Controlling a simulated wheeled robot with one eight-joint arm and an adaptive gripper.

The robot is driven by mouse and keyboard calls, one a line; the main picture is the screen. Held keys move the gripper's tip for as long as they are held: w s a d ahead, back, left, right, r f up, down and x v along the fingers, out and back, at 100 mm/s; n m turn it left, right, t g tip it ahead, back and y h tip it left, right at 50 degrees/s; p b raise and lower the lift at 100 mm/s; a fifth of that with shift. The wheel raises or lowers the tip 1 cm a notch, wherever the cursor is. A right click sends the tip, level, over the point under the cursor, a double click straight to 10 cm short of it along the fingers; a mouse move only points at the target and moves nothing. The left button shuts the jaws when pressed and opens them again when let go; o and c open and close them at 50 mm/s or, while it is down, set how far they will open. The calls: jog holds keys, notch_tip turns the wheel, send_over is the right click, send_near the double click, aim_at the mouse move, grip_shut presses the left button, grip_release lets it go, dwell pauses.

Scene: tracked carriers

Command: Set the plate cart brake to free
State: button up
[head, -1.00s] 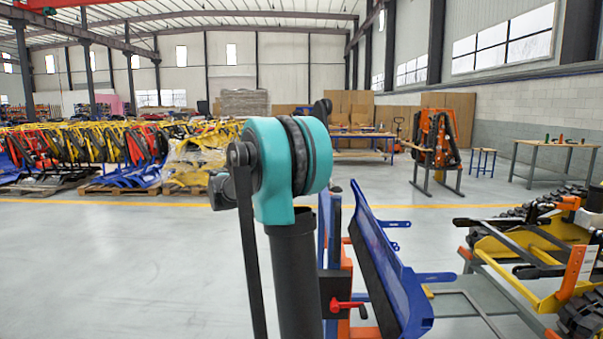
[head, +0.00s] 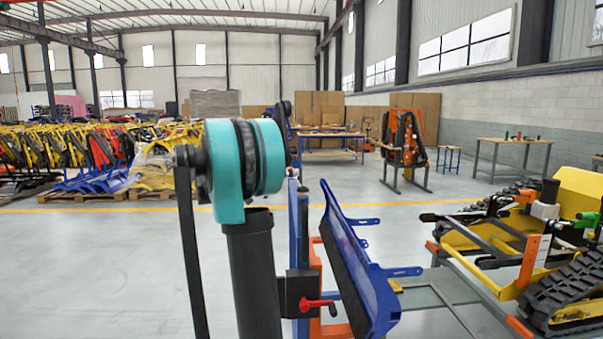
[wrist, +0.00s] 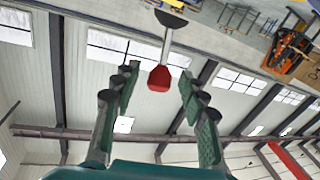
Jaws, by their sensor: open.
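In the wrist view a lever with a red grip (wrist: 160,78), a grey rod and a dark rounded base stands between the fingers of my gripper (wrist: 158,88). My gripper is open, with clear gaps between the red grip and both green fingers. In the head view a cart carries an upright blue plate (head: 355,260) beside a blue and orange post. A red handle (head: 317,304) sticks out from a black block on that post. My arm covers part of the cart, and I cannot make out my gripper there. I cannot tell which lever is the brake.
A yellow tracked carrier (head: 530,240) stands at the right, close to the cart. A grey frame lies on the floor between them. An orange and black machine (head: 403,140) and a workbench (head: 515,142) stand farther back. The floor at the left is open.

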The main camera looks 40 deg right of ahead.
jog(key=shift+x, duration=2.5)
grip_shut()
